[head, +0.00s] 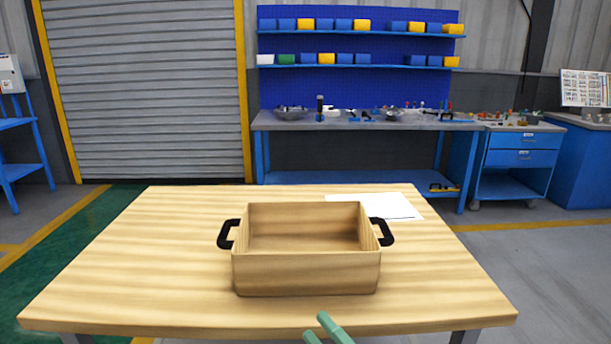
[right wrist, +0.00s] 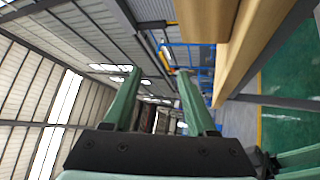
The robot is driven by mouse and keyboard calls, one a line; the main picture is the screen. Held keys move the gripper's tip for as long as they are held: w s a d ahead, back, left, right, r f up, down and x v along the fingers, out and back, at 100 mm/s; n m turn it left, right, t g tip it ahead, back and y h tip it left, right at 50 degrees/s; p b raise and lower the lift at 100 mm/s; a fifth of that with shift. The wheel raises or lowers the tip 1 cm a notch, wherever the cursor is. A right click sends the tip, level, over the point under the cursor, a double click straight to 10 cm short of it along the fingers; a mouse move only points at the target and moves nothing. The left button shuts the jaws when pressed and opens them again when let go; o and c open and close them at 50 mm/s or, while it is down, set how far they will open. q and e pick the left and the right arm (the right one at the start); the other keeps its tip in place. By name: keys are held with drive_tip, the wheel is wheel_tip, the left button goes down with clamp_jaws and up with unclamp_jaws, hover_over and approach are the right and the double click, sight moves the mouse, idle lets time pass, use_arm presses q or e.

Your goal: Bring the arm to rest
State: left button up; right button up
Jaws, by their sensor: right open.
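My right gripper (head: 321,330) shows only as two green fingertips at the bottom edge of the head view, at the near edge of the table, in front of and below the box. In the right wrist view, its two green fingers (right wrist: 158,72) stand apart with nothing between them. My left gripper is not in view.
A wooden box (head: 307,274) with black handles stands on the wooden table (head: 130,270); its visible inside looks empty. White paper (head: 400,206) lies behind it. The tabletop left and right is clear. The table edge (right wrist: 250,55) runs close beside the right gripper's fingers.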

drive_tip(key=s+d+f+m+g+h, duration=0.15)
drive_tip(key=d+f+m+h, duration=0.25)
drive_tip(key=f+m, duration=0.4)
drive_tip(key=s+d+f+m+g+h, duration=0.1)
drive_tip(key=s+d+f+m+h, duration=0.2)
drive_tip(key=f+m+h, duration=0.45)
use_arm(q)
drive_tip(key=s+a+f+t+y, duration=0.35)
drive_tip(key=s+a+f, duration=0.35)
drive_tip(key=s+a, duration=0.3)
use_arm(e)
drive_tip(key=s+d+f+m+g, duration=0.3)
drive_tip(key=s+f+m+g, duration=0.2)
drive_tip(key=s+f, duration=0.65)
use_arm(q)
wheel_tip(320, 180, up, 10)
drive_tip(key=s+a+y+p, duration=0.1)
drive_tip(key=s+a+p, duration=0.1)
drive_tip(key=p, duration=1.1)
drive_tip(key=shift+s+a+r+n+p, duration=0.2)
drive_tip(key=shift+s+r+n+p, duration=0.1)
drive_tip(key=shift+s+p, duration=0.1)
use_arm(e)
drive_tip(key=s+d+r+m, duration=0.1)
drive_tip(key=d+r, duration=0.3)
drive_tip(key=r, duration=0.5)
drive_tip(key=shift+s, duration=0.25)
drive_tip(key=shift+f+m+h, duration=0.1)
drive_tip(key=shift+m+h, duration=0.15)
